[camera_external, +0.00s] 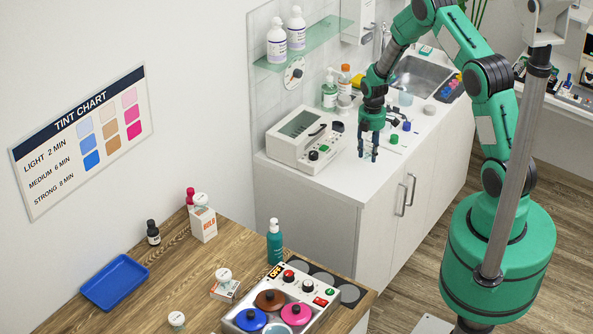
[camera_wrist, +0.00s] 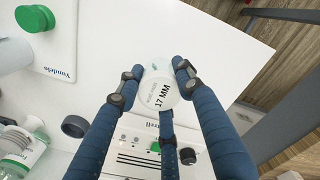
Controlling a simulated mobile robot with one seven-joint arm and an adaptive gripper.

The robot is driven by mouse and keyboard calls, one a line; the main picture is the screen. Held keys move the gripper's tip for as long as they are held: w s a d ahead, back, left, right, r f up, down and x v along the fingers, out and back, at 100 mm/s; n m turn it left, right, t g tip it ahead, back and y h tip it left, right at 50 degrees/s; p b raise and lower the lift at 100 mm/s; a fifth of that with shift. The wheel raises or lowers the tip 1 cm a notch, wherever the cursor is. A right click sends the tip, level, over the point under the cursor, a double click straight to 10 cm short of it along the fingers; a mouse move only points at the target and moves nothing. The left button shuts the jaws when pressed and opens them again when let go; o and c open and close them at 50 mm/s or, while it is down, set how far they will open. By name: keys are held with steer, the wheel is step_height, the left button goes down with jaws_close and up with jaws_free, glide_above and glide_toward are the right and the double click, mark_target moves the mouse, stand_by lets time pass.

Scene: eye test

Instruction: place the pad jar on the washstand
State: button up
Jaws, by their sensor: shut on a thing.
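The washstand is a white cabinet with a worktop (camera_external: 340,184) and a sink; its top also fills much of the wrist view (camera_wrist: 110,20). My gripper (camera_external: 371,154) is over the front part of this top, right of the white steriliser-like device. The jar cannot be made out in the external view. Whether it touches the top is not clear.
The white device (camera_external: 305,138) stands left of the gripper. Bottles (camera_external: 329,92), a board with green and blue caps (camera_external: 398,140) and the sink (camera_external: 420,76) lie behind. The worktop's near corner is bare. A wooden table (camera_external: 140,300) holds other white-lidded items.

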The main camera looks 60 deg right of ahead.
mark_target(364, 163)
steer(key=shift+w+d+f, duration=0.1)
steer(key=shift+w+d, duration=0.2)
steer(key=shift+w, duration=0.3)
steer(key=shift+w+d+f, duration=0.1)
steer(key=shift+w+d, duration=0.15)
steer(key=shift+w, duration=0.35)
steer(key=shift+f+p, duration=0.35)
steer(key=shift+f, duration=1.35)
steer(key=shift+f, duration=0.1)
steer(key=o, duration=1.1)
steer(key=shift+o, duration=0.2)
step_height(364, 163, up, 12)
steer(key=b, duration=0.1)
steer(key=shift+r, duration=0.2)
